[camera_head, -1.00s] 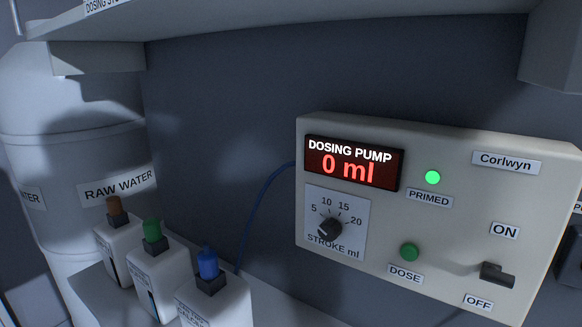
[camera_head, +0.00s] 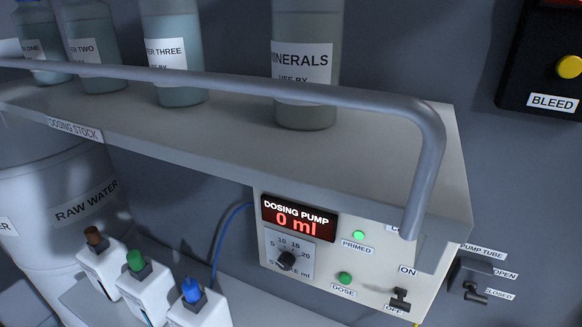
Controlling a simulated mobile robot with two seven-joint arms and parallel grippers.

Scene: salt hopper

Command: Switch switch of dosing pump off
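The dosing pump (camera_head: 320,268) is a pale box on the wall, under the shelf, at the lower middle of the head view. Its display reads 0 ml in red and its green PRIMED lamp (camera_head: 358,235) is lit. The pump's switch (camera_head: 400,298) is a dark lever at the lower right of the panel, between the ON label above and the OFF label below. The lever partly covers the OFF label; its exact position is hard to tell at this angle. Neither of my grippers is in view.
A shelf (camera_head: 225,140) with a grey rail (camera_head: 240,84) overhangs the pump and hides part of its top right. Bottles stand on the shelf. Capped containers (camera_head: 148,290) stand at lower left. A pump tube lever (camera_head: 474,293) is to the right.

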